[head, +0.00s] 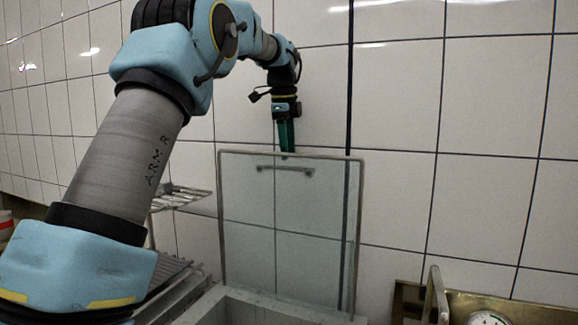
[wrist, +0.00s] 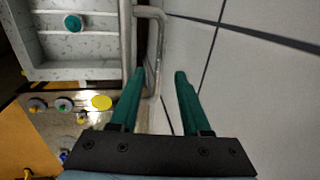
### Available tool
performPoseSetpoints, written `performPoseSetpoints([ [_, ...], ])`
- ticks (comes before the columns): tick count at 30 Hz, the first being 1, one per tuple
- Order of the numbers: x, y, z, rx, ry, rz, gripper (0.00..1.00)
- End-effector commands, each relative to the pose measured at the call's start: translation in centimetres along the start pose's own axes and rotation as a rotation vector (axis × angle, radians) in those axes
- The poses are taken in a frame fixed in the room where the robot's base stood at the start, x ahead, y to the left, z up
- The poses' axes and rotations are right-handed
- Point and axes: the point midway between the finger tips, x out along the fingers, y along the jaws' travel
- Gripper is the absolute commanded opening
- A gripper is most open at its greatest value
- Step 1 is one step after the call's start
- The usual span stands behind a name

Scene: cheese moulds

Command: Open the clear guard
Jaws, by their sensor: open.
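The clear guard (head: 250,205) is a transparent framed panel. It stands upright over a grey vat in the head view, with a grey bar handle (head: 286,168) near its top. My gripper (head: 286,152) points down at the guard's top edge, just above the handle. In the wrist view my gripper (wrist: 160,60) has its two green fingers apart. A bent grey bar, which looks like the handle (wrist: 157,40), runs between the fingers, nearer the left one. I cannot tell whether either finger touches it.
White tiled wall (head: 480,110) stands close behind the guard. The vat (head: 265,308) lies below, and a wire rack (head: 180,197) is to the left. A brass-coloured panel with a gauge (head: 487,318) is at lower right. The wrist view shows a yellow button (wrist: 102,102) and several knobs.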

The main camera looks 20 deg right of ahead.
Motion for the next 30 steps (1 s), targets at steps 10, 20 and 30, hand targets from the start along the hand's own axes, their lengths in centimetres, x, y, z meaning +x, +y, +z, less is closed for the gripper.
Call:
performPoseSetpoints([
  [10,-5.0,-0.1,-0.1,0.001,0.001,-0.001,0.47],
  [20,-5.4,0.0,-0.1,0.001,0.001,0.001,0.47],
  [30,-5.4,0.0,-0.1,0.001,0.001,0.001,0.47],
])
